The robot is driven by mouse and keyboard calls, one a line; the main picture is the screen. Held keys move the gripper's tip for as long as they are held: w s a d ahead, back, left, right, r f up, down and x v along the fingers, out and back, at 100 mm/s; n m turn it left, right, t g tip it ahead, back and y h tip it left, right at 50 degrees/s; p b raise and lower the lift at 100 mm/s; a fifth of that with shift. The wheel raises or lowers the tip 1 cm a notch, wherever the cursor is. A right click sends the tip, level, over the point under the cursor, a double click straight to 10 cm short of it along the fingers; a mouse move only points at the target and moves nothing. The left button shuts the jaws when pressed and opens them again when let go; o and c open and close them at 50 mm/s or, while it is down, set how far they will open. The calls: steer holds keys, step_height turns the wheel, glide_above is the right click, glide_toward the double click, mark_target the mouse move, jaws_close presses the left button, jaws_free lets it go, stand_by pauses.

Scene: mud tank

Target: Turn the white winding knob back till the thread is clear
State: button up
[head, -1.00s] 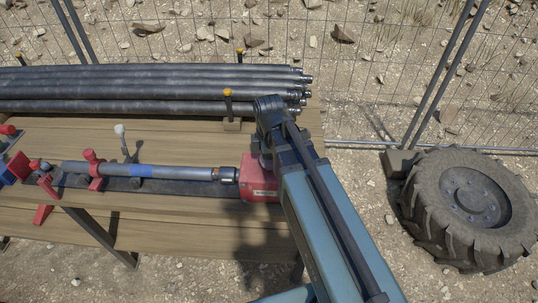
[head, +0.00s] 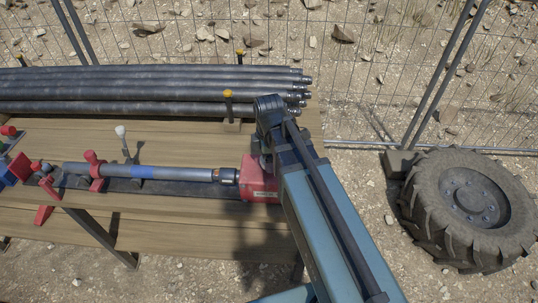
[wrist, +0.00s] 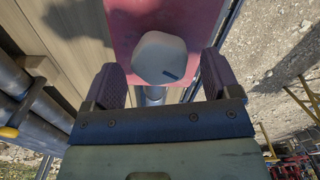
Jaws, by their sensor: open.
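The white winding knob (wrist: 161,56) is a rounded, many-sided cap with a dark mark on its face. It sits on the red housing (wrist: 118,28), which also shows in the head view (head: 258,183). My gripper (wrist: 162,70) is open, with one dark ridged finger on each side of the knob. I cannot tell whether either finger touches it. In the head view, my arm hides the knob and gripper. A grey pipe (head: 190,174) with a blue band runs to a dark collar (head: 226,176) at the housing's left side. I cannot make out the thread.
Red clamps (head: 95,172) hold the pipe along the wooden bench (head: 190,220). Several dark pipes (head: 150,90) lie stacked behind, between yellow-topped posts (head: 228,95). A wire fence stands beyond. A large tyre (head: 468,205) lies on the ground to the right.

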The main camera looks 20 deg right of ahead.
step_height(320, 180, up, 10)
steer(key=p, duration=0.9)
steer(key=s+f+m+b, duration=0.3)
steer(key=s+m, duration=0.4)
steer(key=m, duration=1)
steer(key=shift+s+f+b, duration=0.15)
steer(key=shift+f+b, duration=0.2)
